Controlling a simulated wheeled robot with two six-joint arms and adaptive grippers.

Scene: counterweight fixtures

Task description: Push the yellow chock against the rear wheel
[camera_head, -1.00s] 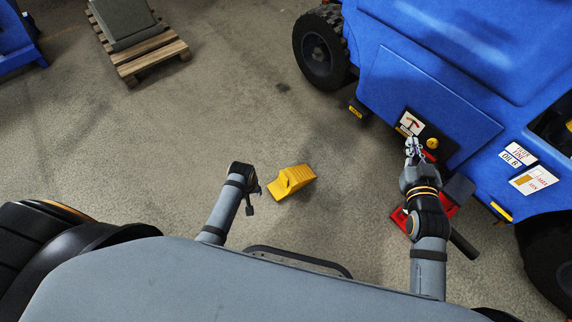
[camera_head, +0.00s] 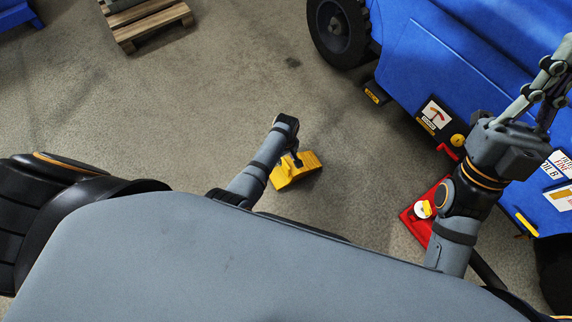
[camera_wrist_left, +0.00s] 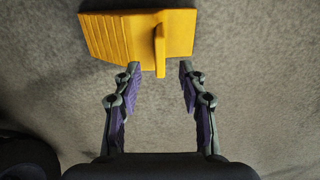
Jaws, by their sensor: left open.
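The yellow chock (camera_head: 300,172) lies on the concrete floor, partly hidden by my left arm. In the left wrist view the chock (camera_wrist_left: 185,35) shows its ribbed slope and an upright plate, just ahead of the fingertips. My left gripper (camera_wrist_left: 160,72) is open, with the plate in line with the gap between its fingers; contact is unclear. A black wheel (camera_head: 338,28) of the blue vehicle (camera_head: 430,70) stands at the top; another, at the lower right, is partly cut off. I cannot tell which is the rear one. My right gripper (camera_head: 553,82) is raised before the vehicle's side.
A red object (camera_head: 417,212) with a white and yellow part lies on the floor by my right arm. A wooden pallet (camera_head: 150,22) stands at the upper left. The floor between chock and top wheel is clear.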

